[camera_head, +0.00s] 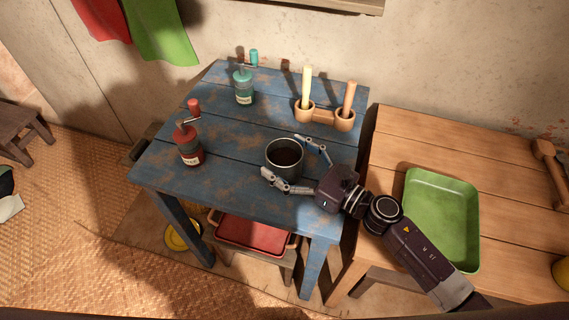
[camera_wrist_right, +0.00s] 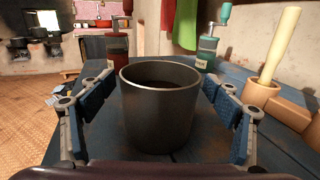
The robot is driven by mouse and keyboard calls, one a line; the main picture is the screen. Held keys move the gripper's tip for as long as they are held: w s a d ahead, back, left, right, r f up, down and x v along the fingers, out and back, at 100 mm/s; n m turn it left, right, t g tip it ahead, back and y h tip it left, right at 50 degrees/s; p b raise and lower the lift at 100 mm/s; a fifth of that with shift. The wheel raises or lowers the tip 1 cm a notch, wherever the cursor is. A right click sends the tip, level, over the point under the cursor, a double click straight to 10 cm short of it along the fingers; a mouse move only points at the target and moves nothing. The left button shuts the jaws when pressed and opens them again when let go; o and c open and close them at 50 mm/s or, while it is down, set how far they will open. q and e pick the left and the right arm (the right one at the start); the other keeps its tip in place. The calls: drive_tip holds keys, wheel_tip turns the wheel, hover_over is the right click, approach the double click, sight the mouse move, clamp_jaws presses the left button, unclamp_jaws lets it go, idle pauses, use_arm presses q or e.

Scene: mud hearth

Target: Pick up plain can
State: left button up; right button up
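The plain can (camera_head: 284,160) is a dark grey, open-topped metal cup standing upright on the blue table (camera_head: 225,155). In the right wrist view the can (camera_wrist_right: 160,112) stands in the middle, with its dark inside showing. My right gripper (camera_head: 296,166) is open around the can, with one finger on each side. In the right wrist view, gaps show between the can and both blue finger pads of the gripper (camera_wrist_right: 158,120). My left gripper is not in view.
A red grinder (camera_head: 189,145) and a teal grinder (camera_head: 243,85) stand left of and behind the can. A wooden double holder with pestles (camera_head: 322,115) stands behind right. A green tray (camera_head: 441,215) lies on the wooden table at right. A red tray (camera_head: 250,232) sits below.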

drive_tip(key=c, duration=1.2)
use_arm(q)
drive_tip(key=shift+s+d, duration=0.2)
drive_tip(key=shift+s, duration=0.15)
use_arm(e)
drive_tip(key=shift+c, duration=1.3)
drive_tip(key=shift+r, duration=0.15)
